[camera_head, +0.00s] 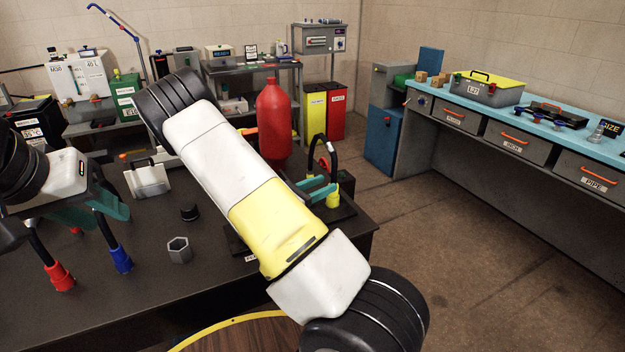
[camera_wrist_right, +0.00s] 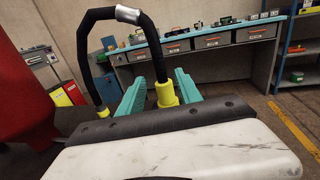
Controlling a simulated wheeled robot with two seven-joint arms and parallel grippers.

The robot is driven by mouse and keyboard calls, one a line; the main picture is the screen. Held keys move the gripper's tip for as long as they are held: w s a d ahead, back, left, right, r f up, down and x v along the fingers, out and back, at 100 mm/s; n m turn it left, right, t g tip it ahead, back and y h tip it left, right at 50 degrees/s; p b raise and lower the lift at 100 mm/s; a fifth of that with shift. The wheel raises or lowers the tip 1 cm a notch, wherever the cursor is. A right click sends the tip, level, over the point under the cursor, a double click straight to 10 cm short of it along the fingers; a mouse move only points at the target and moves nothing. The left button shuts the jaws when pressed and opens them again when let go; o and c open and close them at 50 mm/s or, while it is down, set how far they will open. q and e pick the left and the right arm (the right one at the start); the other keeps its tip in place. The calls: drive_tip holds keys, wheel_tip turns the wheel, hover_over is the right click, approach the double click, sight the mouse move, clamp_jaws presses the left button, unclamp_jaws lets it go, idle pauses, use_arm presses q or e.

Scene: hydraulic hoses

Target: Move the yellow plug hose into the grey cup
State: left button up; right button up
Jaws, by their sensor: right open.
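The yellow plug hose (camera_wrist_right: 165,92) is a black arched hose with a grey metal sleeve and a yellow plug on each end. In the head view its arch and a yellow plug (camera_head: 333,200) show beyond my right forearm. My right gripper (camera_head: 316,188) has its teal fingers apart, and in the right wrist view (camera_wrist_right: 158,92) one hose leg stands between them. Contact cannot be told. The grey cup (camera_head: 179,250) is a small hexagonal cup on the dark table, left of my right forearm. My left gripper (camera_head: 92,213) is at the left, above the red and blue plugs; its grip is unclear.
A red plug (camera_head: 60,275) and a blue plug (camera_head: 122,258) end black hose legs below my left gripper. A black cup (camera_head: 189,212) stands behind the grey cup. A red cylinder (camera_head: 273,115) stands near the yellow plug hose. My right arm crosses above the table.

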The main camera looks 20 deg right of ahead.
drive_tip(key=x, duration=0.7)
drive_tip(key=shift+d, duration=0.2)
clamp_jaws()
